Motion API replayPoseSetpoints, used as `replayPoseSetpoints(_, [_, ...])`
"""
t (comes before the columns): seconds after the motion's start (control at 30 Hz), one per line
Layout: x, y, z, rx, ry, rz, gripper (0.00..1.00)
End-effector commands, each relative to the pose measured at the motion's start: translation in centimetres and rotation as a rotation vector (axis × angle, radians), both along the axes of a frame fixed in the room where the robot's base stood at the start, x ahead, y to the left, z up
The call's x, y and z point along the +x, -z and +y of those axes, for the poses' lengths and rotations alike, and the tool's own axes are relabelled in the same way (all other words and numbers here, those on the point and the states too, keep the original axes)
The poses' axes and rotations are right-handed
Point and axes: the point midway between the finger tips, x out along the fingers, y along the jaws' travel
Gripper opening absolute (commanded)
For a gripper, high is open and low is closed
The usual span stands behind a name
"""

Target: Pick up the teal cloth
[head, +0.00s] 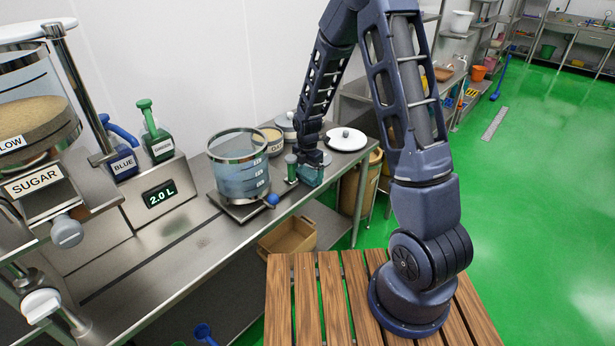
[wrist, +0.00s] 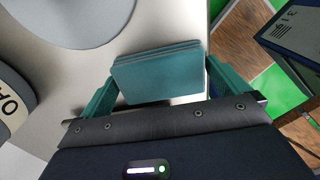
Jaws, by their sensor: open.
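The teal cloth (wrist: 157,78) is a folded, layered rectangle on the grey metal counter (wrist: 185,25) in the wrist view. My gripper (wrist: 161,74) is open, with one teal finger on each side of the cloth. The cloth lies between the fingers, and a small gap shows near the right finger. I cannot tell whether the left finger touches it. In the head view my gripper (head: 311,172) is low at the counter's far part, and I cannot clearly separate the cloth from the teal fingers there.
A tub marked with letters (head: 272,141) and a white lid (head: 346,138) are close by. A cardboard box (head: 288,238) sits below. Green floor is clear at right.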

Motion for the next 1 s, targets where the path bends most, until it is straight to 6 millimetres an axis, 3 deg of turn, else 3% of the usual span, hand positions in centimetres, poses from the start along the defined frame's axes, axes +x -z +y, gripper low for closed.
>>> replayPoseSetpoints(0.13, [0.0,0.0,0.0,0.0,0.0,0.0,0.98])
replayPoseSetpoints(0.27, [0.0,0.0,0.0,0.0,0.0,0.0,0.73])
replayPoseSetpoints(0.67, [0.0,-0.8,0.0,0.001,0.001,-0.001,0.69])
replayPoseSetpoints(0.87, [0.1,-3.6,0.0,0.002,0.001,-0.004,0.69])
replayPoseSetpoints(1.0, [0.1,-7.0,0.0,0.003,0.001,-0.006,0.69])
